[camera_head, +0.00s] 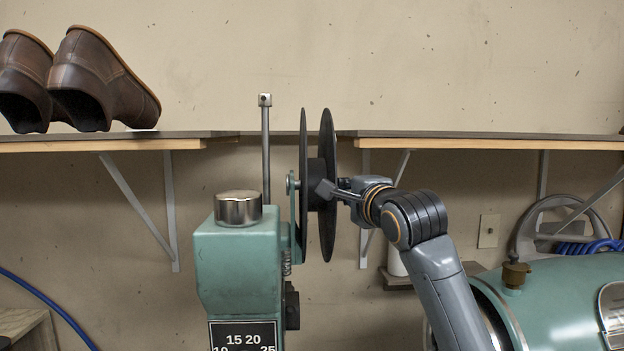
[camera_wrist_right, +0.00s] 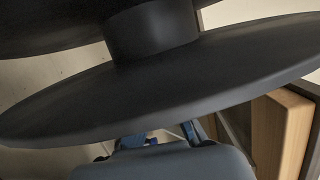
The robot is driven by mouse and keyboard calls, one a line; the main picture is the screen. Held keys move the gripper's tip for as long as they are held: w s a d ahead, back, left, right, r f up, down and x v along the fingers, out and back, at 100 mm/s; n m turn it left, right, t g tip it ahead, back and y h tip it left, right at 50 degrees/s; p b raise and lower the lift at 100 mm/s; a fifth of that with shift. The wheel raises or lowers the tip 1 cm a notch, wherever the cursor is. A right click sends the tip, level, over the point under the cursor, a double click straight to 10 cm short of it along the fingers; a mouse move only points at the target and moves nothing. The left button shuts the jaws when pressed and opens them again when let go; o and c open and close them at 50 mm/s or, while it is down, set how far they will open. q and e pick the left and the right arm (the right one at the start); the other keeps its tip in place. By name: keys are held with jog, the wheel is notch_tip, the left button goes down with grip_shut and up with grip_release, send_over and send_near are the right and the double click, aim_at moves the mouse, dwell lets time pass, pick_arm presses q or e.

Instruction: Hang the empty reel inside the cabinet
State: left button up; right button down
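The black reel (camera_head: 328,235) has two flanges and a hub and stands upright at the side of the green machine post (camera_head: 238,265), by a small bracket and bolt (camera_head: 292,184). No thread shows on its hub (camera_wrist_right: 152,30) in the right wrist view. My right gripper (camera_head: 326,189) reaches in from the right, and a grey finger overlaps the right flange near the hub. In the right wrist view the flange (camera_wrist_right: 150,92) hides the fingertips, so I cannot tell whether they grip. My left gripper is out of view. No cabinet is recognisable.
A wall shelf (camera_head: 455,143) runs behind the reel, with brown boots (camera_head: 97,85) at its left. A thin metal rod (camera_head: 265,150) stands left of the reel. A green tank (camera_head: 555,300) and a grey wheel (camera_head: 545,225) are at the lower right.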

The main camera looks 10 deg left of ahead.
jog(key=shift+r, duration=2.25)
jog(key=shift+r, duration=0.1)
jog(key=shift+s, duration=0.1)
jog(key=s+d+b, duration=0.2)
jog(key=s+b, duration=0.3)
jog(key=s, duration=0.4)
jog(key=shift+s, duration=0.35)
dwell(0.6)
jog(key=shift+w, duration=0.15)
